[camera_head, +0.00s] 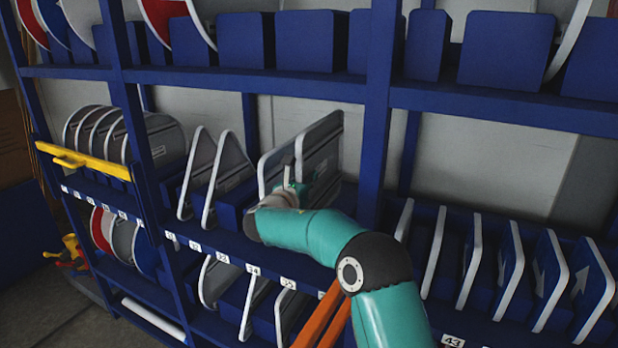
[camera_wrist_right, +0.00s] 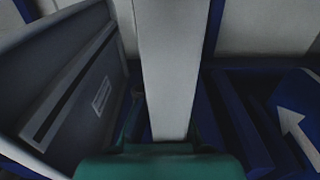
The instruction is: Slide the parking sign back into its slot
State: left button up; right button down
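A square sign (camera_head: 322,146), seen from its grey back with a pale rim, stands upright at the right end of the middle shelf bay. It looks like the parking sign, but its face is hidden. My right gripper (camera_head: 298,180) is at its near edge, with a finger on each side. In the right wrist view, a pale upright edge (camera_wrist_right: 168,70) runs down between my teal fingers, and the gripper looks shut on it. Whether the sign's foot is in a slot is hidden behind the gripper and arm. My left gripper is not in view.
Another grey-backed sign (camera_head: 272,168) stands close to the left, with triangular signs (camera_head: 230,172) beyond it. A blue post (camera_head: 376,110) rises just to the right. White-arrow signs (camera_head: 590,290) fill the right bay. A shelf (camera_head: 250,82) crosses above.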

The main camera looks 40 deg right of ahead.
jog(key=shift+f+b, duration=2.5)
jog(key=shift+f, duration=0.95)
jog(key=shift+f+b, duration=0.3)
jog(key=shift+f, duration=0.1)
jog(key=c, duration=1.2)
grip_release()
jog(key=shift+s, duration=0.1)
jog(key=shift+c, duration=0.2)
jog(key=shift+f, duration=0.15)
jog(key=v, duration=1.2)
